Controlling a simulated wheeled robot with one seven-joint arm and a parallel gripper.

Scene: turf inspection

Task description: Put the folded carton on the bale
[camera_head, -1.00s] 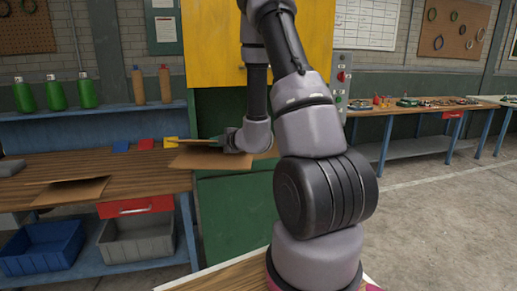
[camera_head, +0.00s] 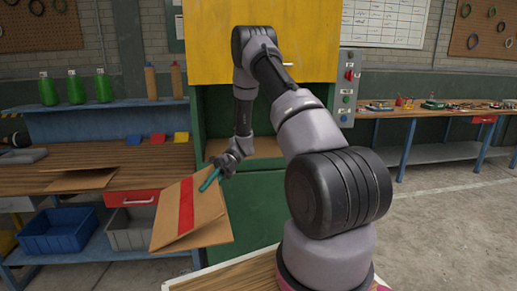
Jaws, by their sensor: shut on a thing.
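My gripper (camera_head: 212,178) is shut on the edge of a folded carton, with teal finger parts at its upper right corner. The folded carton (camera_head: 208,213) is brown with a red stripe. It hangs tilted in the air, its broad face towards the camera, in front of the workbench and the green press. The bale seems to be the brown block (camera_head: 264,147) inside the press opening; its top shows to the right of my gripper, partly hidden by my arm. The carton is apart from it.
The press has a yellow upper panel (camera_head: 290,45) and green frame. Another flat brown carton (camera_head: 80,180) lies on the left workbench (camera_head: 150,180), above a blue bin (camera_head: 60,230) and a grey bin (camera_head: 130,232). Green bottles (camera_head: 75,87) stand on the shelf. Floor at right is clear.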

